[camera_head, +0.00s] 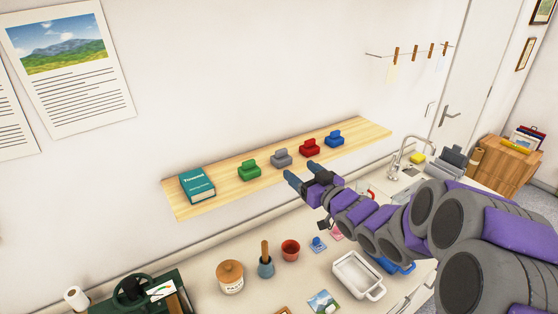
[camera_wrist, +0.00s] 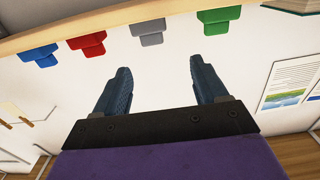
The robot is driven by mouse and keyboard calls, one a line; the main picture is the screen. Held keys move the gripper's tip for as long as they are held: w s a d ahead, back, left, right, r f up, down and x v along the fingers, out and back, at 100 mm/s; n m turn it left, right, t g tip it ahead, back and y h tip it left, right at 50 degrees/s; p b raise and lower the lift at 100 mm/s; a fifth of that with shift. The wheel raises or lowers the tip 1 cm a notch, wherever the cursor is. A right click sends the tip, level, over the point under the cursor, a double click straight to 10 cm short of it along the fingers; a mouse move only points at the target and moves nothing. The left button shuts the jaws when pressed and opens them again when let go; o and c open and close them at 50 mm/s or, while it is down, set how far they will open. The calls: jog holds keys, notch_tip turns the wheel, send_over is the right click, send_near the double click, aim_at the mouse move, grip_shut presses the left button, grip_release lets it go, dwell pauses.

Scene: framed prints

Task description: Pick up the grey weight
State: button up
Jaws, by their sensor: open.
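The grey weight (camera_head: 281,158) stands on a wooden wall shelf (camera_head: 233,195), between a green weight (camera_head: 249,169) on its left and a red weight (camera_head: 309,147) on its right. In the wrist view the grey weight (camera_wrist: 148,31) shows at the top, beyond and between my fingertips. My gripper (camera_head: 300,176) is open and empty, in front of the shelf. In the wrist view its two dark blue fingers (camera_wrist: 160,75) are wide apart. It does not touch the grey weight.
A blue weight (camera_head: 334,139) stands right of the red one. A teal book (camera_head: 197,187) lies at the shelf's left end. The shelf front is open.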

aim_at(283, 151)
jog(key=w, duration=0.2)
jog(key=w+a, duration=0.1)
jog(key=w, duration=0.1)
jog(key=w+b, duration=0.1)
jog(key=w, duration=0.1)
jog(key=shift+w+a, duration=0.35)
jog(key=w+a, duration=0.2)
jog(key=w+a+b, duration=0.1)
jog(key=w+a, duration=0.1)
jog(key=shift+a+f, duration=0.15)
jog(key=shift+a, duration=0.25)
jog(key=shift+w+d, duration=0.25)
jog(key=shift+d, duration=0.45)
jog(key=shift+a, duration=0.7)
jog(key=c, duration=0.7)
jog(key=shift+d, duration=0.45)
jog(key=c, duration=0.6)
grip_shut()
jog(key=shift+a+r, duration=0.1)
jog(key=shift+r, duration=0.1)
